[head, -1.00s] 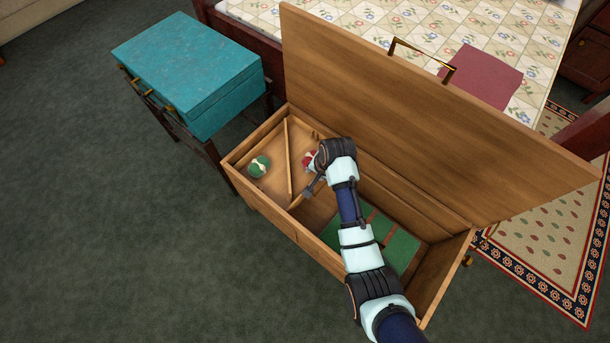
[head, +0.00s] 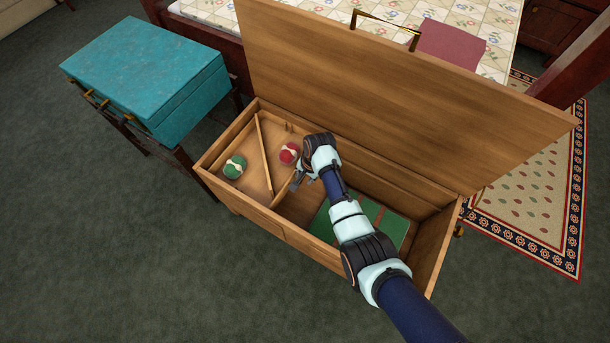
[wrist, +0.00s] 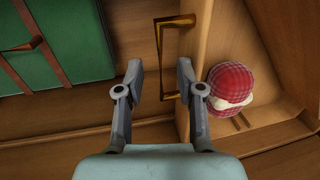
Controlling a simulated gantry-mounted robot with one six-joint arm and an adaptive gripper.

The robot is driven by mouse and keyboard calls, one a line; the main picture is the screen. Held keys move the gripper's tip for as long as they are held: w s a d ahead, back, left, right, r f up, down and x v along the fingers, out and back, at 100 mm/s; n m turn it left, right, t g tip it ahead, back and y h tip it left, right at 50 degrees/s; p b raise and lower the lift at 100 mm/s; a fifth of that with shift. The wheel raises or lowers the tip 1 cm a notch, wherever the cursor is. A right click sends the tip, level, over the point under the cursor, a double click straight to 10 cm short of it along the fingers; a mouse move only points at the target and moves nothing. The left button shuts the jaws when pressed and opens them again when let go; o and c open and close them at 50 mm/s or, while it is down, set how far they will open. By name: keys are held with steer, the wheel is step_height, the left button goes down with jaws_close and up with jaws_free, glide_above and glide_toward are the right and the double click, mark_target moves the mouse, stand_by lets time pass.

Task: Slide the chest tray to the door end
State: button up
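The wooden tray (head: 250,145) sits inside the open chest (head: 300,243), at the chest's left end in the head view. The red one also shows in the wrist view (wrist: 230,84). A brass handle (wrist: 158,50) stands out from the tray's side wall (wrist: 202,35). My gripper (wrist: 160,75) is open, its fingertips apart around the handle's near end; contact cannot be told. The arm hides part of the tray's right side in the head view.
The chest's raised lid (head: 400,90) stands along its far side. A teal case (head: 145,75) on a dark stand is close to the chest's left end. Carpet in front is clear.

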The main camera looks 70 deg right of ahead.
jaws_close()
steer(key=shift+s+r, duration=0.1)
steer(key=shift+r, duration=0.05)
